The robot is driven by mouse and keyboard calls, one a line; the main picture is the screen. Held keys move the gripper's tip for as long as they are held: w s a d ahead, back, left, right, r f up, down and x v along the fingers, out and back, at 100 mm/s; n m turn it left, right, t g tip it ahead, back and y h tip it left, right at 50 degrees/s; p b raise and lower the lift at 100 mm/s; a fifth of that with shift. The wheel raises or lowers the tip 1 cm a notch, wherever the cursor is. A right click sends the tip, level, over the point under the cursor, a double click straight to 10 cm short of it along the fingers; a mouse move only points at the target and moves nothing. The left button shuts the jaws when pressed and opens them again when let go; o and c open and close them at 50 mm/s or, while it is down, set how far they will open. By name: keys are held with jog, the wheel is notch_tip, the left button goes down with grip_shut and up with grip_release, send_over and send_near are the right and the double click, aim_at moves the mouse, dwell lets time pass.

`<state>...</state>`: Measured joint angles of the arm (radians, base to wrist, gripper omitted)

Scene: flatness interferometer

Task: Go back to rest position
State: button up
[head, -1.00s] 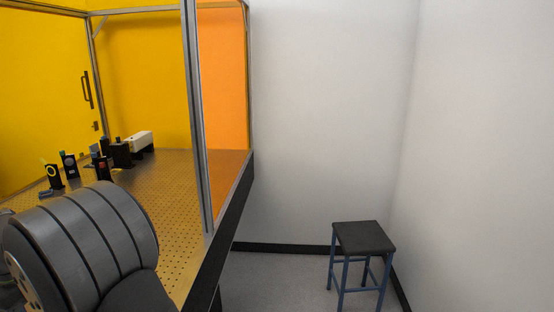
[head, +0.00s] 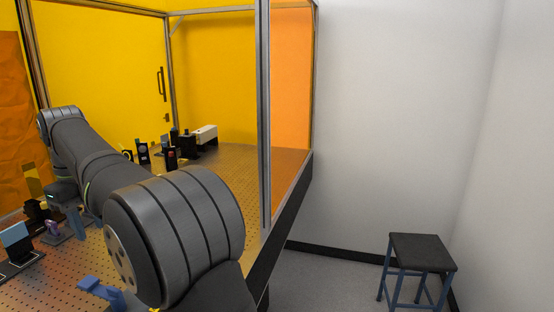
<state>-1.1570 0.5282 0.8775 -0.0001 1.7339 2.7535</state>
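My dark grey arm (head: 185,235) reaches over the perforated optical table (head: 245,165) from the front and bends at the far left. Its end, my gripper (head: 74,222), seems to be the small dark part with a blue piece below, at the left over the table. Its fingers are too small and partly covered to tell open from shut. I cannot tell whether it holds or touches anything.
Several dark optic mounts (head: 143,152) and a white box-shaped unit (head: 206,133) stand at the back of the table. A blue part (head: 100,290) lies at the front left. A metal post (head: 264,115) rises at the right edge. A stool (head: 421,252) stands on the floor.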

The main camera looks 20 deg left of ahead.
aim_at(109, 288)
notch_tip(109, 288, down, 16)
jog(key=shift+f, duration=0.5)
jog(key=n, duration=0.4)
jog(key=shift+s, duration=0.25)
jog(key=n, duration=0.4)
jog(key=shift+s+d, duration=0.15)
jog(key=shift+s, duration=0.05)
jog(key=n, duration=0.5)
jog(key=shift+s+d, duration=0.1)
jog(key=shift+d, duration=0.05)
jog(key=n, duration=0.4)
jog(key=shift+d, duration=0.25)
jog(key=shift+n, duration=0.3)
